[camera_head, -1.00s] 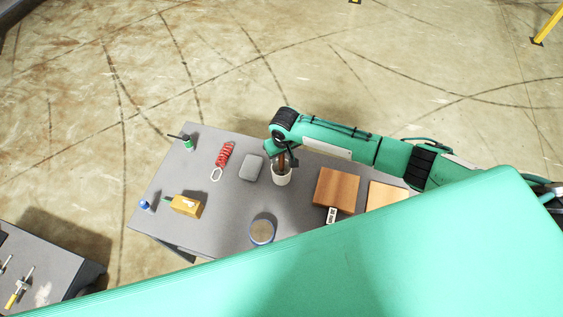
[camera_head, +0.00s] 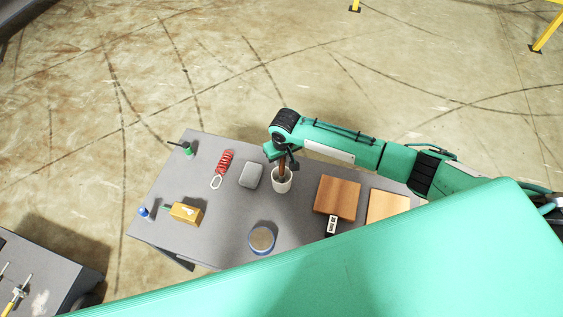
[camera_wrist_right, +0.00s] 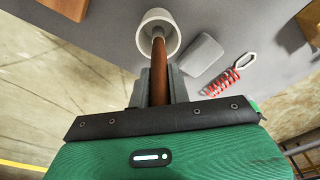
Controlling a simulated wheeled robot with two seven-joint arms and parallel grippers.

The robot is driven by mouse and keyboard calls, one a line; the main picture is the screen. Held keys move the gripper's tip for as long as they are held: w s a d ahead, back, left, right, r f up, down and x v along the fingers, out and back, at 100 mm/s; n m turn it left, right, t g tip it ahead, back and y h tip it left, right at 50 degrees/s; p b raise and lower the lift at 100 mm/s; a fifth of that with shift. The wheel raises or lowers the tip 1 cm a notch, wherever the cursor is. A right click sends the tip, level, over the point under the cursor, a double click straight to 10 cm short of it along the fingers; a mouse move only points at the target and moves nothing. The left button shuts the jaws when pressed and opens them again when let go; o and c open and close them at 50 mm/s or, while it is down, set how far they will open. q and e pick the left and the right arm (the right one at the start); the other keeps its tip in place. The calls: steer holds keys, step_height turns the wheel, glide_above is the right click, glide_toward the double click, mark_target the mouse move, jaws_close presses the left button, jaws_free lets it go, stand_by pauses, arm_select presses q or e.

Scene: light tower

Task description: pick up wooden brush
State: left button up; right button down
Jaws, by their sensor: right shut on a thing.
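The wooden brush (camera_head: 282,168) has a brown handle that rises out of a white cup (camera_head: 282,183) on the grey table. My right gripper (camera_head: 281,160) is above the cup and shut on the handle. In the right wrist view the brown handle of the brush (camera_wrist_right: 159,72) runs from between the fingers into the white cup (camera_wrist_right: 158,32). The brush's lower end still sits within the cup's opening, and its tip is hard to make out. My left gripper is not in view.
On the grey table (camera_head: 215,225) stand a grey block (camera_head: 251,175), a red coil (camera_head: 224,161), a yellow box (camera_head: 186,212), a round tin (camera_head: 261,239) and wooden blocks (camera_head: 338,197). Bare table lies between the cup and the tin.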

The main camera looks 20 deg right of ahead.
step_height(320, 180, up, 18)
steer(key=b, duration=0.4)
steer(key=shift+f, duration=0.15)
